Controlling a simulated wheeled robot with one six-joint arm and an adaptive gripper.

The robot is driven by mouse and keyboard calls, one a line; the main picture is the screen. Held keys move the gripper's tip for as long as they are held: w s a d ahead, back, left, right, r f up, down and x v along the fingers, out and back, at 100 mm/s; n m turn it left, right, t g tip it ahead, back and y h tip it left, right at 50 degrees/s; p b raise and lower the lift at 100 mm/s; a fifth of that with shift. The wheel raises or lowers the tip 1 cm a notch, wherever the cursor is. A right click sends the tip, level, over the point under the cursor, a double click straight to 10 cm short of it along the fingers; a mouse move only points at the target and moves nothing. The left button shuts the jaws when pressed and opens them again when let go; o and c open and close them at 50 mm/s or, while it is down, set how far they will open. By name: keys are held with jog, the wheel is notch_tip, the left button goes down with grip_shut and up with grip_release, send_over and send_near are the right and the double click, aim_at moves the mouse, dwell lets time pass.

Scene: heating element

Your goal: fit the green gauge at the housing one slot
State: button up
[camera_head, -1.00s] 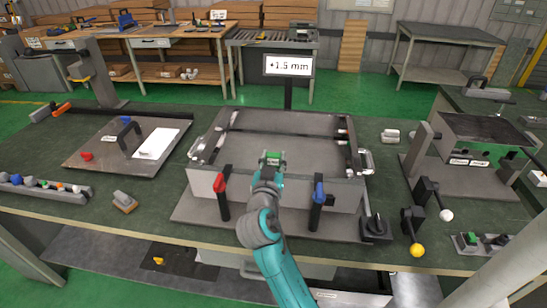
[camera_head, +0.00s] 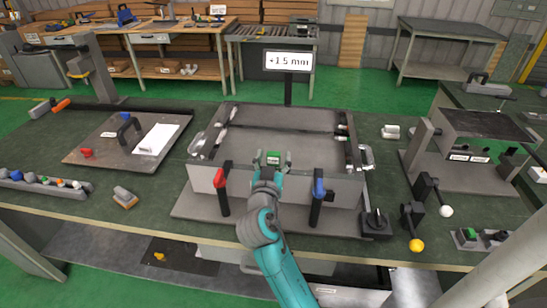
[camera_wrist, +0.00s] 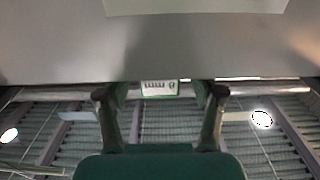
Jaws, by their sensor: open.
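The housing (camera_head: 340,190) is a wide grey open box in the middle of the bench. My gripper (camera_head: 273,160) is at the middle of its front wall, near the top edge. The green gauge (camera_head: 273,156) shows between my fingers there. In the wrist view my gripper (camera_wrist: 160,95) is open, with one finger on each side of the gauge (camera_wrist: 160,88), which shows a white marked face and green edges. The gauge lies at the edge of a broad grey surface. The slot is hidden, so I cannot tell how deep the gauge sits.
A red-handled clamp (camera_head: 220,180) and a blue-handled clamp (camera_head: 319,188) stand close on either side of my arm. A display (camera_head: 288,61) behind the housing reads about +1.5 mm.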

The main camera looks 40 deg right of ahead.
jog(key=v, duration=1.1)
jog(key=shift+s+a, duration=0.2)
jog(key=shift+s, duration=0.05)
jog(key=s+a+f+n+t+y, duration=0.1)
jog(key=f+n, duration=0.1)
jog(key=f, duration=0.1)
jog(key=s+a+f+n+y, duration=0.1)
jog(key=f+n+y, duration=0.1)
jog(key=f, duration=0.1)
jog(key=s+a+f+n+t+y, duration=0.1)
jog(key=s+a+f+n+y, duration=0.1)
jog(key=f, duration=0.2)
jog(key=shift+a+t, duration=0.1)
jog(key=shift+t, duration=0.2)
jog(key=s+a+f+n+y, duration=0.3)
jog(key=s+a+f+y, duration=0.1)
jog(key=s, duration=0.5)
jog(key=s+a+f+n+y, duration=0.2)
jog(key=s+a+f+y, duration=0.25)
jog(key=s, duration=0.35)
jog(key=s+a+r+t, duration=0.1)
jog(key=s+r, duration=0.4)
jog(key=s, duration=0.6)
jog(key=shift+s+a+m+y, duration=0.2)
jog(key=shift+a+m+y, duration=0.05)
jog(key=shift+m+y, duration=0.1)
jog(key=shift+r, duration=0.1)
